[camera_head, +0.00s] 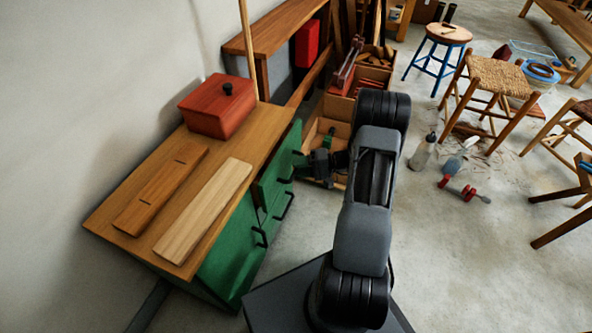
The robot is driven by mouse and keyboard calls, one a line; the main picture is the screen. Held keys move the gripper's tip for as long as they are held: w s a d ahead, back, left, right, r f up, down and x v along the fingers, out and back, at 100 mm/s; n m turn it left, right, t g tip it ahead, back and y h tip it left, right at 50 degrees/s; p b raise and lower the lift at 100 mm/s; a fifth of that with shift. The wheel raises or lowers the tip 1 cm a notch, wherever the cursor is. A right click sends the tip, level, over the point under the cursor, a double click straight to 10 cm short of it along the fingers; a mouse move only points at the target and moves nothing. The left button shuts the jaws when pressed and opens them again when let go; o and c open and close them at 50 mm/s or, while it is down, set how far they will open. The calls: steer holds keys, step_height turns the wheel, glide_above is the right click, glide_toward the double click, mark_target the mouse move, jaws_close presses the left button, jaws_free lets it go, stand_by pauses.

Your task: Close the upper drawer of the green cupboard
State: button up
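The green cupboard (228,246) stands against the wall at the left, under a wooden top. Its upper drawer (272,180) is at the far part of the front, and its front appears to stand out a little from the body; the exact gap is hard to tell. A dark handle shows on that front. My gripper (307,165) is at the end of my arm, right beside the drawer front near its handle. Whether it touches is unclear. Its fingers are small and dark, so their opening cannot be made out.
A red box (218,106) and two boards (203,211) lie on the cupboard top. Open wooden crates (325,134) stand just behind my gripper. Bottles (423,152), stools and a red tool are on the floor to the right. Floor in front of the cupboard is partly clear.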

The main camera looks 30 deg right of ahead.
steer(key=shift+w+a+f, duration=0.1)
steer(key=shift+w+a, duration=0.15)
steer(key=shift+a, duration=0.35)
jaws_close()
